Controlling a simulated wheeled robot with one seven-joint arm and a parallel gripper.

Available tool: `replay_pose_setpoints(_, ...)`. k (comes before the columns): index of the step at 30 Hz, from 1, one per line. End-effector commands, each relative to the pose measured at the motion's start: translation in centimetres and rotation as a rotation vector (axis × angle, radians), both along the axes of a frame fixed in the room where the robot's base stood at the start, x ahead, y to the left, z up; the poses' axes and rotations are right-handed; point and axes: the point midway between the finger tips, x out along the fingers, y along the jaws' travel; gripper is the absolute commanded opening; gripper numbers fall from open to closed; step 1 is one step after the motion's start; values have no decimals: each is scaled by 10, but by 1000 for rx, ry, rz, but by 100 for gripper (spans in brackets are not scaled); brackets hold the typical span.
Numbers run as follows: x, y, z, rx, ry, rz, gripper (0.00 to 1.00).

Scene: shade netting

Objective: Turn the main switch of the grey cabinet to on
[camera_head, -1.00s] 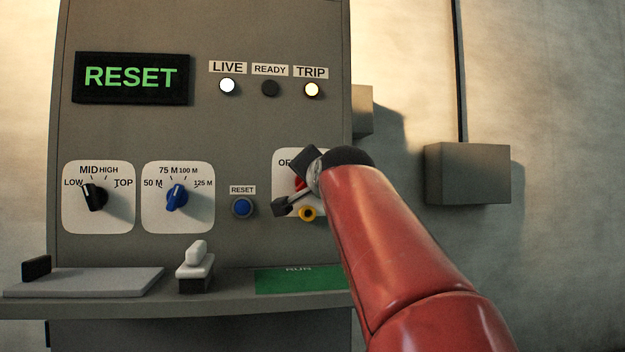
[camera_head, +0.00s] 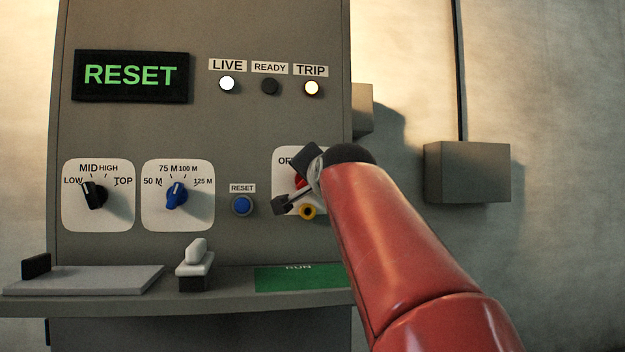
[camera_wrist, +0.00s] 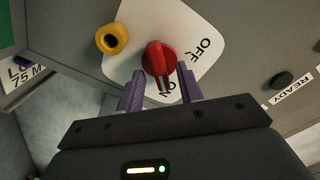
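The main switch is a red knob (camera_wrist: 158,60) on a white plate (camera_wrist: 122,68) marked OFF and ON on the grey cabinet (camera_head: 230,130). In the wrist view its grip stands between my two purple fingers, with its near end by the ON label, away from OFF. My gripper (camera_wrist: 160,87) is open around the knob, with a gap visible on each side. In the head view my gripper (camera_head: 290,188) and arm cover most of the plate; only a bit of the red knob (camera_head: 300,182) shows. A yellow ring (camera_wrist: 112,39) sits beside the knob.
Left of the switch are a blue RESET button (camera_head: 242,205), a blue dial (camera_head: 176,195) and a black dial (camera_head: 95,195). A shelf (camera_head: 215,302) juts out below. The LIVE lamp (camera_head: 227,84) and TRIP lamp (camera_head: 312,88) are lit; READY is dark. The display (camera_head: 131,76) reads RESET.

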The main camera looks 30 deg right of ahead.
Motion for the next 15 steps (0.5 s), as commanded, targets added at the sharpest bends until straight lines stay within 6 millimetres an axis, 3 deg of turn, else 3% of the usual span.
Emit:
replay_pose_setpoints(9,-52,15,-1,0,-2,1,36)
replay_pose_setpoints(15,-68,20,0,1,-2,0,36)
